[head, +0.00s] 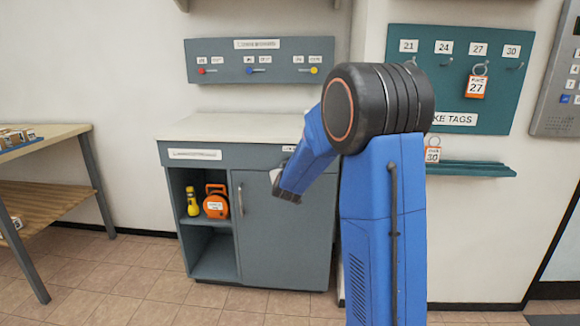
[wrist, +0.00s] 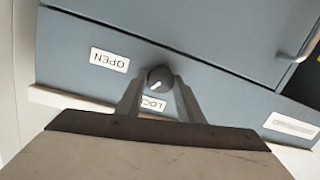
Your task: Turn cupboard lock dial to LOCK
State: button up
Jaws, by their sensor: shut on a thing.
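The cupboard (head: 290,235) is grey-blue with a pale top. In the wrist view, which is upside down, its round dark dial (wrist: 161,77) has a white pointer mark slanting down and left in the picture. An OPEN label (wrist: 109,60) lies to the dial's left in the picture, and a LOCK label (wrist: 153,103) just below it, partly covered by a finger. The mark points between the labels, nearer LOCK. My gripper (wrist: 158,84) is shut on the dial, one finger on each side. In the head view my gripper (head: 276,176) is at the upper cupboard front, and the dial is hidden.
The cupboard door has a vertical handle (head: 240,199). A wooden table (head: 40,195) stands left, with free floor between. A tag board (head: 455,75) hangs right.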

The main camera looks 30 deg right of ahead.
jog(key=n+h, duration=0.1)
jog(key=n, duration=0.4)
jog(key=shift+a+n+g, duration=0.15)
jog(key=shift+n+g, duration=0.25)
dwell(0.5)
jog(key=o, duration=1.1)
jog(key=shift+c, duration=0.2)
jog(key=v, duration=1.7)
jog(key=shift+s+a, duration=0.15)
jog(key=shift+r, duration=0.1)
